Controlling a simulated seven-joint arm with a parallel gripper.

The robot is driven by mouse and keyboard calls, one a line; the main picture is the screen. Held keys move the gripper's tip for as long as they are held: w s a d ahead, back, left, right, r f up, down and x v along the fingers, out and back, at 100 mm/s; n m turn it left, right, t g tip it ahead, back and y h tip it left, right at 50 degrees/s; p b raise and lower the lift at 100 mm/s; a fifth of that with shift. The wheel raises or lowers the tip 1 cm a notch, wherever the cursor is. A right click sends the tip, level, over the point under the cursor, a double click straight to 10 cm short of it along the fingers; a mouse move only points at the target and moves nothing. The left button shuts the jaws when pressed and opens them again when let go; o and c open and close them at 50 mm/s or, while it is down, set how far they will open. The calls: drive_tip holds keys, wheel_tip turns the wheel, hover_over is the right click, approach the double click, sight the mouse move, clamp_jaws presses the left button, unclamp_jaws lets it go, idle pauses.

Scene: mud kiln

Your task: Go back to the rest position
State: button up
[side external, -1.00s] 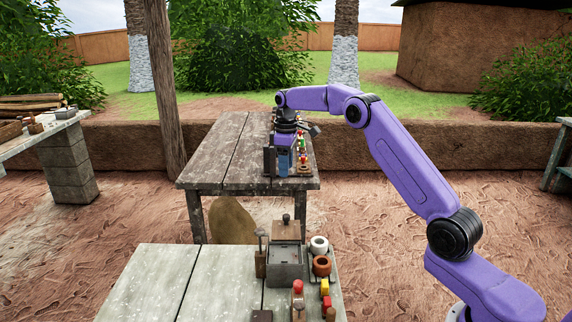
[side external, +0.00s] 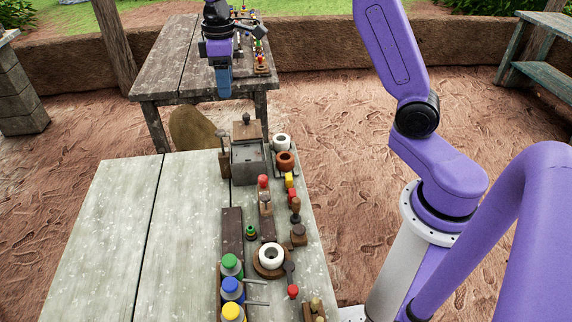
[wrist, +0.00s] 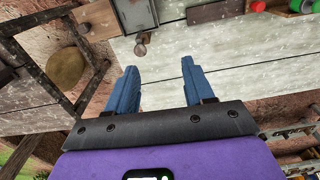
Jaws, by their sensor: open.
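My gripper (side external: 223,94) hangs high with its blue fingers pointing down, over the front edge of the dark far table (side external: 165,70) in the side external view. In the wrist view my gripper (wrist: 158,68) has its two blue fingers spread wide apart. Nothing is between them, and they touch nothing in view. Below them the wrist view shows bare boards of the pale near table (wrist: 240,85). The rest position itself is not marked in any view.
Small coloured pieces line the far table's right side.

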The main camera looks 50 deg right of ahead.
drive_tip(key=s+a+n, duration=0.1)
drive_tip(key=s+a, duration=0.2)
drive_tip(key=s, duration=0.6)
drive_tip(key=s+a+n, duration=0.1)
drive_tip(key=s+a, duration=0.2)
drive_tip(key=s, duration=0.6)
drive_tip(key=s+d+f+n, duration=0.1)
drive_tip(key=s+d, duration=0.1)
drive_tip(key=s, duration=0.7)
drive_tip(key=s+d+f+n, duration=0.1)
drive_tip(key=s+d+f, duration=0.1)
drive_tip(key=s, duration=0.7)
drive_tip(key=shift+d+f, duration=0.25)
drive_tip(key=shift+d, duration=0.45)
